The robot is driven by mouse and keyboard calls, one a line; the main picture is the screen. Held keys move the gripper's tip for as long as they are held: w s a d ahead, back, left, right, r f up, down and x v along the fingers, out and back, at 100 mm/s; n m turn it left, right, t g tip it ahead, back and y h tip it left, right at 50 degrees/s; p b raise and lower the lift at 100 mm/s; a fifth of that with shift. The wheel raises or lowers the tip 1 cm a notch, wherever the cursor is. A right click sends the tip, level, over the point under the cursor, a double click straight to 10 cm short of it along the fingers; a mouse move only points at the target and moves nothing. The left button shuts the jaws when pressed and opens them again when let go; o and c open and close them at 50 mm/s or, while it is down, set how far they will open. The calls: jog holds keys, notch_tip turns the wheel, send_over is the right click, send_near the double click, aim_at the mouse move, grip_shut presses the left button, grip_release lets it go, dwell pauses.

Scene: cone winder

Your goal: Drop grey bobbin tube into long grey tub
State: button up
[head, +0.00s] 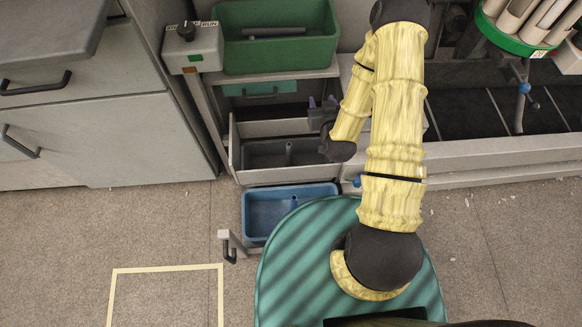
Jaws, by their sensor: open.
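The long grey tub (264,155) sits in a light grey open drawer or tray, left of my forearm. A short, thin grey piece (289,151) stands up inside it; it may be the grey bobbin tube, but it is too small to be sure. My gripper (321,102) is at the tub's upper right, with its dark purple fingers apart. I see nothing held between them. My arm hides the tub's right end.
A green bin (275,58) with a dark bar (276,31) in it stands above. A control box (193,48) is at left. A green-rimmed holder (515,38) with several pale tubes is upper right.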

jog(key=shift+s+d+r+h, duration=0.3)
dwell(0.8)
jog(key=s+r+g, duration=1.1)
jog(key=s+r, duration=0.6)
notch_tip(320, 180, up, 38)
jog(key=p, duration=3.8)
jog(key=shift+s+d+m, duration=0.15)
jog(key=shift+d+m, duration=0.05)
jog(key=shift+m, duration=0.1)
jog(key=shift+f, duration=0.1)
